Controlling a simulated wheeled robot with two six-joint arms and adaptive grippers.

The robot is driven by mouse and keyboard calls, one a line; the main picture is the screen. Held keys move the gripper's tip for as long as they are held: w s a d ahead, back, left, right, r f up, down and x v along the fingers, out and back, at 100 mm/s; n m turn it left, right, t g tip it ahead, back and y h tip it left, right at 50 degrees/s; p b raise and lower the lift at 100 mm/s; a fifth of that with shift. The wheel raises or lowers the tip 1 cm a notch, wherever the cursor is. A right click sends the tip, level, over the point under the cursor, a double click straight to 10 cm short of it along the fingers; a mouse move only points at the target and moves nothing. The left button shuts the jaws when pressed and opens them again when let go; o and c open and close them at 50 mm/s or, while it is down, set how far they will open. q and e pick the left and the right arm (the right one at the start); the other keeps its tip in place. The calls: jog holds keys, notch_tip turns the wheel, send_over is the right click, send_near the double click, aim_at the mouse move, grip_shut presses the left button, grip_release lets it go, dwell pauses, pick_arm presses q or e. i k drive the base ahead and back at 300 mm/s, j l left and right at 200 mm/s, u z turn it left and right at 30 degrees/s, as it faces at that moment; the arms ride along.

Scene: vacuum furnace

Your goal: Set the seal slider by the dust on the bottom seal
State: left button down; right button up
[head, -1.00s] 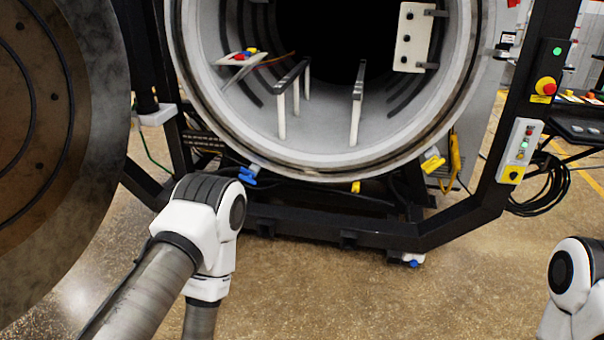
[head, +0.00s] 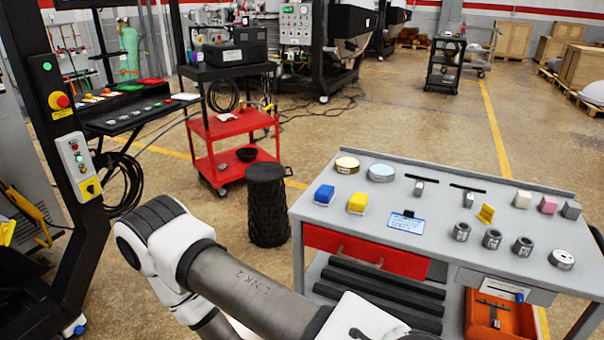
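Two thin black slots, each with a small grey slider, lie on the top of a grey cart (head: 330,222): a left slider (head: 418,188) and a right slider (head: 469,199). Which one is the seal slider, I cannot tell; their labels are not legible. The furnace chamber and its bottom seal are out of view now. One of my arms crosses the lower left and middle, in front of the cart. Neither gripper shows, so I cannot see what they hold.
A black bin (head: 267,205) and a red trolley (head: 232,125) stand behind. A dark control-panel post (head: 62,120) is at left.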

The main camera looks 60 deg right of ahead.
aim_at(519, 297)
jog(key=z, duration=2.9)
